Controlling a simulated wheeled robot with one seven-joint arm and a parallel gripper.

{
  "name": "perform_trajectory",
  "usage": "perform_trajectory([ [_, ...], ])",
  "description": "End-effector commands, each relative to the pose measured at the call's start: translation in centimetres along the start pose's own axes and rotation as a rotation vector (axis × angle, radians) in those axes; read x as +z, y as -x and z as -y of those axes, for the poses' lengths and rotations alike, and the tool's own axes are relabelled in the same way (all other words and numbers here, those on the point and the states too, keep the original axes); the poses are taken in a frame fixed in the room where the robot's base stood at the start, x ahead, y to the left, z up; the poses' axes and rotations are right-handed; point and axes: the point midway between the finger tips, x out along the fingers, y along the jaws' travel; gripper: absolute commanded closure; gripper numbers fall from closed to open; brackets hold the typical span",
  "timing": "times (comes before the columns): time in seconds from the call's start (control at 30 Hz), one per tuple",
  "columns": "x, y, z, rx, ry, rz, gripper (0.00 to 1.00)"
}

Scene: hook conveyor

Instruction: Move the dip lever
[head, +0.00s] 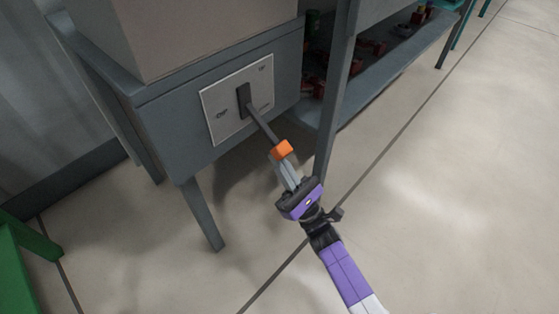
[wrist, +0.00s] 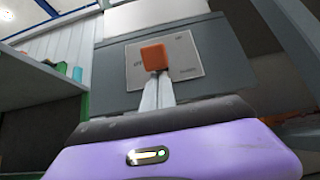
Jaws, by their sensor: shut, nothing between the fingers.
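The dip lever is a dark bar with an orange grip (head: 282,149) at its end. It comes out of a dark slot in a pale marked plate (head: 238,98) on the front of a grey cabinet and slopes down to the right. My gripper (head: 286,164) is shut, with its fingertips right at the orange grip; nothing shows between the fingers. I cannot tell whether they touch it. In the wrist view the orange grip (wrist: 154,57) sits just beyond the closed fingers (wrist: 156,78) and hides most of the bar. The plate (wrist: 186,62) is behind it.
The grey cabinet (head: 165,120) stands on legs, one just left of my arm. To its right is a grey post (head: 340,85) and a low shelf (head: 395,72) with several red and dark items. A green frame (head: 25,245) is at lower left. The floor at right is clear.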

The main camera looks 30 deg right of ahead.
Motion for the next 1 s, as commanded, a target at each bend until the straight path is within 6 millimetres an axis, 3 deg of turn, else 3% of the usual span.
perform_trajectory([
  [1.0,1.4,-0.2,0.1,-0.001,0.001,-0.144,1.00],
])
